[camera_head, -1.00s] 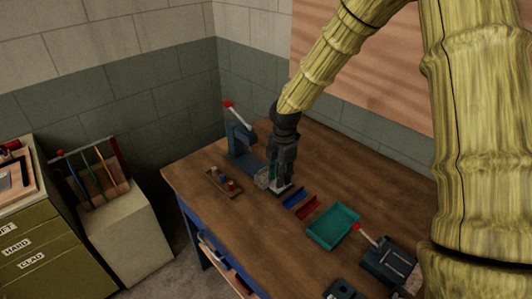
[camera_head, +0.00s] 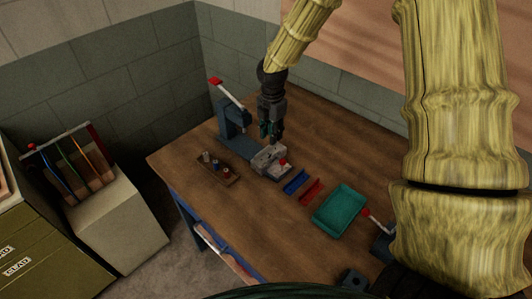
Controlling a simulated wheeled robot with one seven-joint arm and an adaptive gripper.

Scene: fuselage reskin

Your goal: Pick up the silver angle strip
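My gripper (camera_head: 271,134) points down just above a light grey block (camera_head: 267,158) on the wooden workbench (camera_head: 255,224). A small red-topped piece (camera_head: 283,164) sits at the block's right end. The gripper's fingers are dark and small here, so I cannot tell how far apart they are or whether anything is between them. I cannot make out a silver angle strip for certain; it may be hidden or too small to see.
A blue lever press (camera_head: 232,120) stands behind and left of the block. A wooden tray of small parts (camera_head: 216,170) lies at left. Blue (camera_head: 296,182) and red (camera_head: 312,192) bins and a teal tray (camera_head: 341,211) lie at right. The bench's front middle is clear.

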